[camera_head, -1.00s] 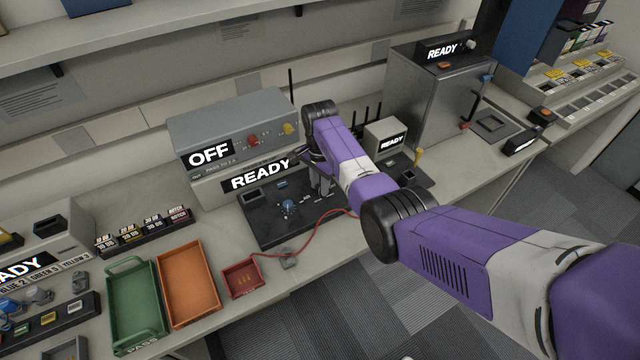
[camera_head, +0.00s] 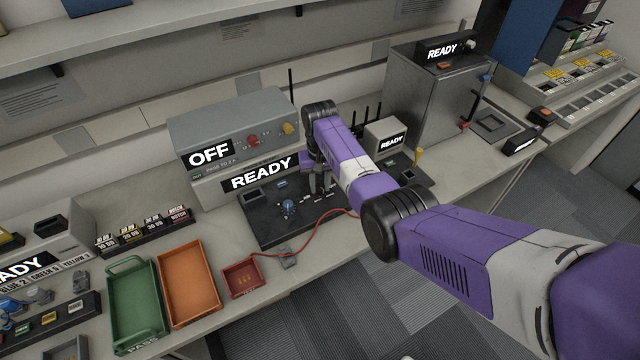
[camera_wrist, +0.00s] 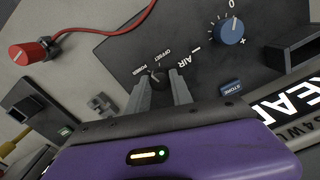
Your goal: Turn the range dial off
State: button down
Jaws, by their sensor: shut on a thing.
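A small black dial (camera_wrist: 157,78) sits on the black panel (camera_wrist: 105,55) in the wrist view, beside the white words OFFSET and POWER. The fingertips of my gripper (camera_wrist: 163,84) are at this dial, one on each side, and shut on it. In the head view my gripper (camera_head: 318,182) is low over the right part of the panel (camera_head: 262,225), and hides the dial. A larger blue dial (camera_wrist: 229,31) with a 0 mark stands apart from my fingers; it also shows in the head view (camera_head: 289,206). I read no RANGE label.
A grey box (camera_head: 235,125) reading OFF, with red and yellow knobs, stands behind, above a READY display (camera_head: 262,172). A red cable (camera_head: 318,231) crosses the panel's front. Green (camera_head: 112,310) and orange (camera_head: 215,300) trays lie left. A small READY box (camera_head: 375,132) stands right.

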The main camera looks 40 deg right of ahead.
aim_at(320, 187)
jog(key=n, duration=1.1)
jog(key=shift+n, duration=2)
jog(key=c, duration=1.1)
grip_release()
jog(key=shift+r+b, duration=0.35)
jog(key=shift+r, duration=3.55)
